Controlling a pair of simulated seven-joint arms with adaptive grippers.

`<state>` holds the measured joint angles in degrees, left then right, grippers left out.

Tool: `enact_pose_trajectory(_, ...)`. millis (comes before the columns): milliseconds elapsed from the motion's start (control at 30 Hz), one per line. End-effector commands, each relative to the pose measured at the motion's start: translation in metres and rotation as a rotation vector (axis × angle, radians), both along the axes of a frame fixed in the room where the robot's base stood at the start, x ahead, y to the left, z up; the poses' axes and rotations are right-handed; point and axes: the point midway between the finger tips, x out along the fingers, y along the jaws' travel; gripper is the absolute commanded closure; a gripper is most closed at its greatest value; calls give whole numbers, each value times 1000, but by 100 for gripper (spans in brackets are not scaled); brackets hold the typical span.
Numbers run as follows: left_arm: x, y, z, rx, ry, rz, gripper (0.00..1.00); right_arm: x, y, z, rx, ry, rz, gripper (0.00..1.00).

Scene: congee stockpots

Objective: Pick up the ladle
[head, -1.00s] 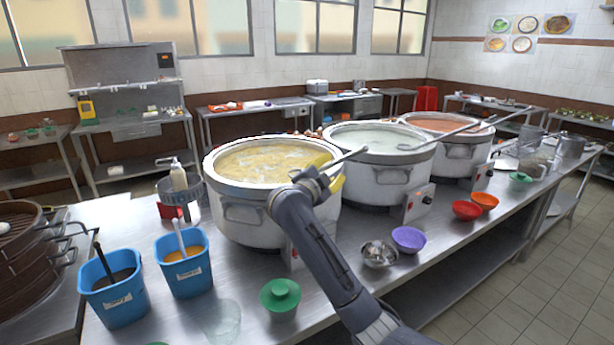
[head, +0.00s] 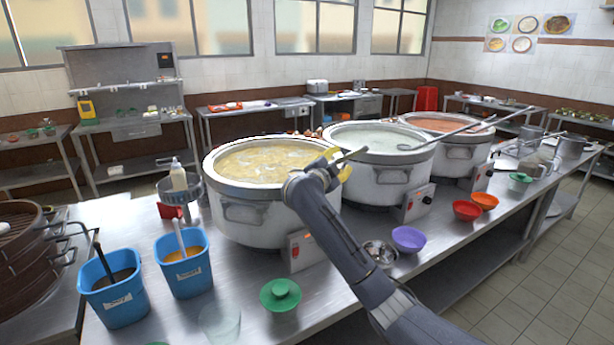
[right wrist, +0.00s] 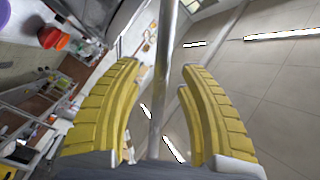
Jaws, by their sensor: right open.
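A metal ladle stands at the right side of the nearest stockpot (head: 240,212). Only a short piece of its handle (head: 356,153) shows past my right gripper (head: 338,163), and its bowl is hidden. My right gripper is at this pot's right rim, its yellow fingers partly hidden by the wrist. In the right wrist view, the fingers (right wrist: 160,78) are open, and the grey ladle handle (right wrist: 163,50) runs lengthwise between them with gaps on both sides. My left gripper is not in view.
Two more stockpots, one with pale congee (head: 393,178) and one with reddish congee (head: 460,155), stand to the right with ladles in them.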

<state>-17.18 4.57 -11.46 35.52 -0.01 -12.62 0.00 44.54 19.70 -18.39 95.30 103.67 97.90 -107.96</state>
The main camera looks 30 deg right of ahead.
Motion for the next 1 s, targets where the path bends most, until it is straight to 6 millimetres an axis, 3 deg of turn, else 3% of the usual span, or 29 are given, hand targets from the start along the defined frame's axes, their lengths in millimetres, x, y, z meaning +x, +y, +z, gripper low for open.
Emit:
enact_pose_trajectory(100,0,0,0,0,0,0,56,0,0,0,0,0,0,61)
enact_pose_trajectory(433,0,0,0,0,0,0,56,0,0,0,0,0,0,100)
enact_pose_trajectory(1000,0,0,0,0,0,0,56,0,0,0,-1,-1,0,100)
